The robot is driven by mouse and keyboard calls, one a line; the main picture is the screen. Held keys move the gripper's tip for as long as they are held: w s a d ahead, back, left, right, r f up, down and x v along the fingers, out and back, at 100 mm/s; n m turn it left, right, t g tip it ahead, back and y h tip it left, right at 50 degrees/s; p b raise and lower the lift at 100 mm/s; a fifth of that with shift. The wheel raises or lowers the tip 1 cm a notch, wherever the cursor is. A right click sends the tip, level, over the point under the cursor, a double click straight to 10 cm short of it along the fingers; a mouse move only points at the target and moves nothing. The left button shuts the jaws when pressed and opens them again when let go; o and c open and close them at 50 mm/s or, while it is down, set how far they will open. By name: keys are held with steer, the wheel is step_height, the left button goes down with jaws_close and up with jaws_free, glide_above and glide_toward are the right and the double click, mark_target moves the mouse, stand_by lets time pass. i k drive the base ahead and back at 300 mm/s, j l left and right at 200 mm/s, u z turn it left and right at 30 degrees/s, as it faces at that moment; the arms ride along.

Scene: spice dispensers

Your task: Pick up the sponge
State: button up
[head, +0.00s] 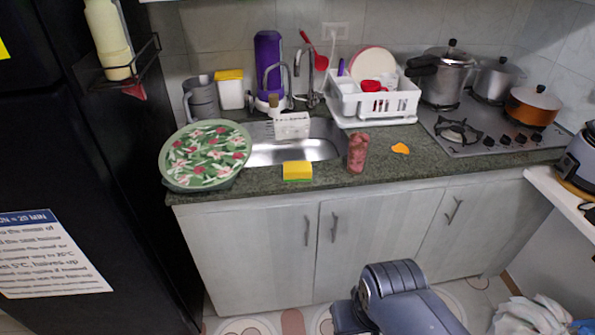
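The sponge (297,171) is yellow with a thin green layer along its bottom. It lies on the dark green stone counter (270,188), close to the front edge and just in front of the sink (310,150). Part of my arm shows at the bottom of the head view, low in front of the cabinets and well apart from the sponge. My gripper is not in view.
A round floral tray (205,155) lies left of the sponge. A reddish-brown upright object (357,152) and an orange item (400,148) are to its right. A white dish rack (375,103) and stove (480,128) stand farther right. Counter directly around the sponge is clear.

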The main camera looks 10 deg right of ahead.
mark_target(293, 170)
steer(key=i+l+z, duration=0.25)
steer(key=i, duration=0.25)
steer(key=i+z, duration=0.2)
steer(key=i, duration=0.3)
